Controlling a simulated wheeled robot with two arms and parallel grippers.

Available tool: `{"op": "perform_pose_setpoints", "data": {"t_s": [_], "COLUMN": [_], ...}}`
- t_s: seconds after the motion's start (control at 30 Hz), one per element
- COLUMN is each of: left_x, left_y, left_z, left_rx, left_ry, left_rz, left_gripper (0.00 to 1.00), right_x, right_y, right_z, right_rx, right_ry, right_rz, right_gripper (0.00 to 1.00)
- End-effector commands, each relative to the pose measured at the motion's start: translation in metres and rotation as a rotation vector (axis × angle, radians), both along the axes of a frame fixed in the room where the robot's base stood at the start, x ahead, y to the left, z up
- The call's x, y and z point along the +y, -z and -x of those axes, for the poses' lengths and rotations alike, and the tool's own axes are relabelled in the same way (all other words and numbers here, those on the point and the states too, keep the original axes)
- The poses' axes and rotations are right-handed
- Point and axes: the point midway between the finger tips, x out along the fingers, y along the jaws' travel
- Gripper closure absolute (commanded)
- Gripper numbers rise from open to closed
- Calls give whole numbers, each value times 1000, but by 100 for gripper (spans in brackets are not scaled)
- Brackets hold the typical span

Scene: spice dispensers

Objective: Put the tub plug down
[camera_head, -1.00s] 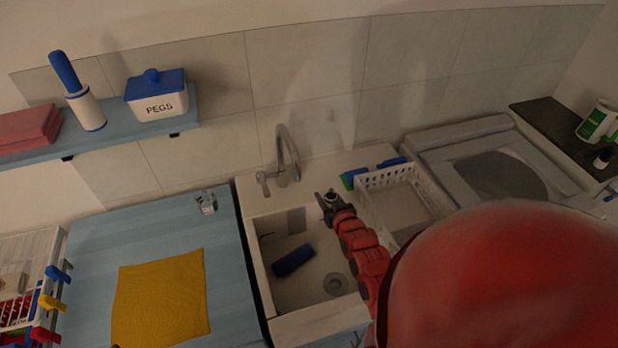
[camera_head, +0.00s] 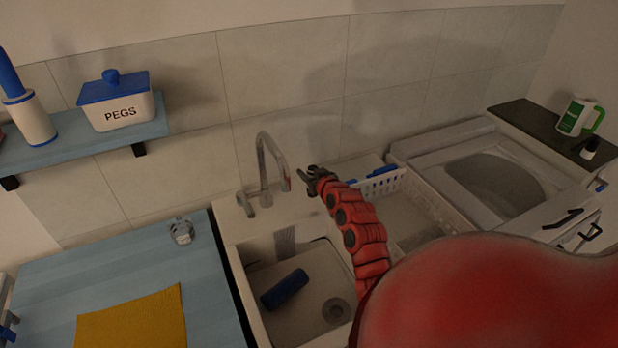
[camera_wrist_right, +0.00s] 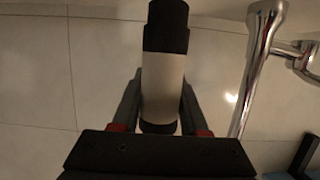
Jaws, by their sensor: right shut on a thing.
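My right gripper (camera_head: 312,181) is above the sink's back right corner, just right of the tap's spout. In the right wrist view it (camera_wrist_right: 160,108) is shut on an upright-looking stepped cylinder, which I take to be the tub plug (camera_wrist_right: 164,82). It has a pale grey body and black ends, and sits between the two dark fingers. In the head view the held piece is too small and dark to make out well. My left gripper is not in view.
The chrome tap (camera_head: 262,165) stands close to my right gripper and also shows in the wrist view (camera_wrist_right: 258,60). The sink (camera_head: 262,335) holds a blue object (camera_head: 285,289). A white basket (camera_head: 385,185) stands to the right. A glass (camera_head: 181,233) and a yellow cloth (camera_head: 135,322) are left.

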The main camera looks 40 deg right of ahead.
Motion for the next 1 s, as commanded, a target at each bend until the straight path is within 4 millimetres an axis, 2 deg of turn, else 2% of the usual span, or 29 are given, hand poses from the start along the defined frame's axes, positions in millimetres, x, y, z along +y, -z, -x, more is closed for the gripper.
{"op": "perform_pose_setpoints", "data": {"t_s": [0.23,0.4,0.67,0.83,0.87,1.0], "left_x": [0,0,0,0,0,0], "left_y": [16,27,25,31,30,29], "left_z": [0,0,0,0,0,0], "left_rx": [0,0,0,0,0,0], "left_ry": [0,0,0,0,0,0], "left_rz": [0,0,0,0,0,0], "left_gripper": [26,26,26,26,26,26], "right_x": [-10,-9,-9,-9,-9,-9], "right_y": [7,37,36,41,40,39], "right_z": [-8,-7,-7,-7,-7,-7], "right_rx": [3,6,3,3,3,3], "right_ry": [1,-1,-1,0,0,0], "right_rz": [-3,-3,-1,0,0,-1], "right_gripper": [100,100,100,100,53,28]}}
